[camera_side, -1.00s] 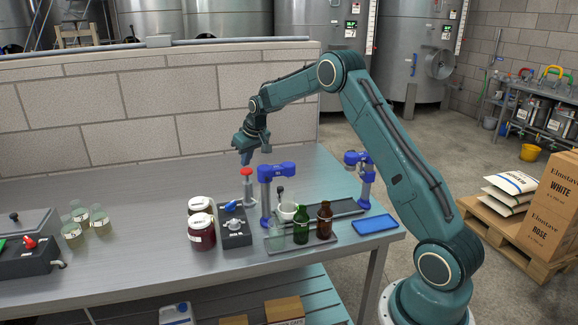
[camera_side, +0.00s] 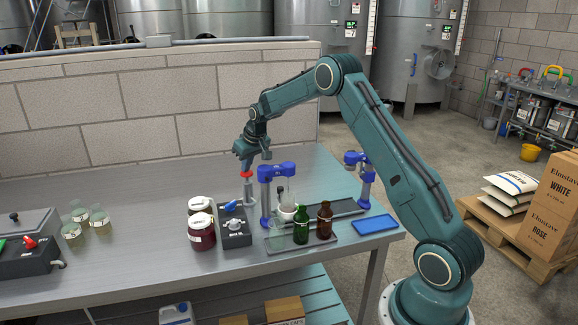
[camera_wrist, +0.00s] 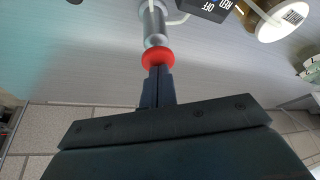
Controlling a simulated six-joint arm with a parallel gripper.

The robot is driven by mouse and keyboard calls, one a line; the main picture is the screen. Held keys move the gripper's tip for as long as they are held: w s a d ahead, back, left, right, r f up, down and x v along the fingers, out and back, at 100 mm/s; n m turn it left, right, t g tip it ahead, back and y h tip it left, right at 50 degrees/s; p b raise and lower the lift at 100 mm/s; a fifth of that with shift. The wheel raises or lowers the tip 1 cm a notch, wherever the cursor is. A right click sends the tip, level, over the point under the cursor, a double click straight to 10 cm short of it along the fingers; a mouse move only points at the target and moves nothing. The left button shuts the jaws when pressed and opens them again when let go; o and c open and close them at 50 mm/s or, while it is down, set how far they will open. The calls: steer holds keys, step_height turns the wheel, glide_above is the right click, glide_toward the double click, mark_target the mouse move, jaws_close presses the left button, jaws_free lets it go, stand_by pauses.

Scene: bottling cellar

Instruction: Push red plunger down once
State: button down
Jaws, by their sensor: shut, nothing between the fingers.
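The red plunger (camera_side: 247,174) is a red cap on top of an upright silver cylinder (camera_side: 248,190) on the metal bench. My gripper (camera_side: 245,167) is shut and empty, pointing down, with its fingertips directly over the red cap and at or very near its top. In the wrist view the closed fingers (camera_wrist: 157,75) reach the red cap (camera_wrist: 157,57), partly covering it. Whether the cap is pressed down cannot be told for certain.
A blue post fixture (camera_side: 267,190) stands just right of the plunger. A dark switch box (camera_side: 235,225), jars (camera_side: 201,232) and bottles (camera_side: 324,220) stand in front. The bench (camera_side: 150,195) to the left is largely clear.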

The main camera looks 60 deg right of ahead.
steer(key=shift+f, duration=0.7)
steer(key=shift+r, duration=1.7)
steer(key=shift+r, duration=0.2)
stand_by(0.3)
step_height(320, 180, up, 5)
steer(key=shift+f, duration=0.15)
stand_by(0.5)
steer(key=shift+a, duration=0.1)
